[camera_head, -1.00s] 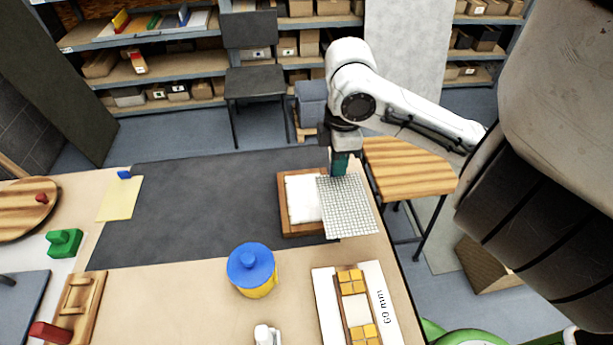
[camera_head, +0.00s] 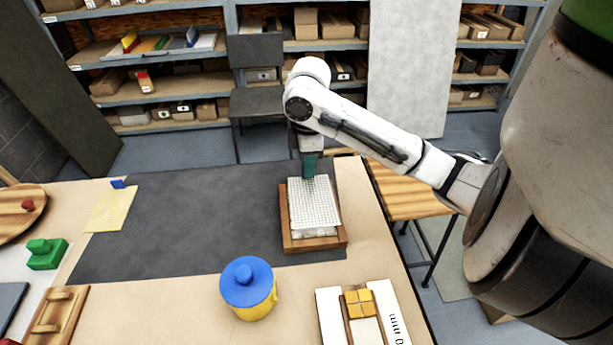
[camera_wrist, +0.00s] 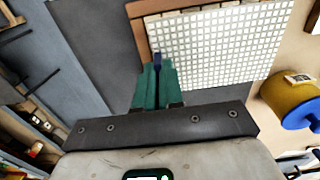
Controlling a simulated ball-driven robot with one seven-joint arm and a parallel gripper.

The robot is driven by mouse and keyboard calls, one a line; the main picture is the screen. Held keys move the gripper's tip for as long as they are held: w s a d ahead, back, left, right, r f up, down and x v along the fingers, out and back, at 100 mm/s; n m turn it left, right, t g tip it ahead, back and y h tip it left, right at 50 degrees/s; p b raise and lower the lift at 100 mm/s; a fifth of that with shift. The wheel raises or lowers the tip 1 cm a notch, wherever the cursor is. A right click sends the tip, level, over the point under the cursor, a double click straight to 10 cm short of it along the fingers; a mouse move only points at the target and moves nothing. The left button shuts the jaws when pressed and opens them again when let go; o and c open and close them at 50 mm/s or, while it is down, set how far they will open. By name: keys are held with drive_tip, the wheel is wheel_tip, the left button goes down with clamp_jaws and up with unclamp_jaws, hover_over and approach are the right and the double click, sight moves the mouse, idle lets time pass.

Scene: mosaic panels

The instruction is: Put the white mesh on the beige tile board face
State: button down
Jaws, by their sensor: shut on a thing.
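The white mesh (camera_head: 314,203) is a gridded sheet over the wooden tray (camera_head: 343,236) at the right part of the dark mat. A white layer in the tray shows below the mesh's near edge; I cannot tell whether the mesh touches it. My gripper (camera_head: 308,177) is shut on the mesh at its far edge. In the wrist view the mesh (camera_wrist: 215,50) spreads right from the green fingers (camera_wrist: 157,70), above the tray rim (camera_wrist: 140,35). I cannot make out a beige tile board face.
A yellow pot with a blue lid (camera_head: 249,288) stands in front of the tray. A yellow sheet (camera_head: 110,208) and green block (camera_head: 46,253) are at left. The dark mat (camera_head: 190,215) is mostly clear.

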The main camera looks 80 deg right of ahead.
drive_tip(key=shift+w+d+f, duration=0.25)
drive_tip(key=shift+w+f, duration=0.05)
drive_tip(key=shift+f, duration=0.3)
drive_tip(key=shift+d+f, duration=0.1)
drive_tip(key=shift+f, duration=1.35)
drive_tip(key=shift+f, duration=0.1)
drive_tip(key=shift+f+b, duration=0.15)
drive_tip(key=shift+b, duration=0.2)
drive_tip(key=c, duration=1.3)
unclamp_jaws()
drive_tip(key=shift+o, duration=0.2)
wheel_tip(320, 180, up, 12)
drive_tip(key=p, duration=0.2)
drive_tip(key=shift+r, duration=0.25)
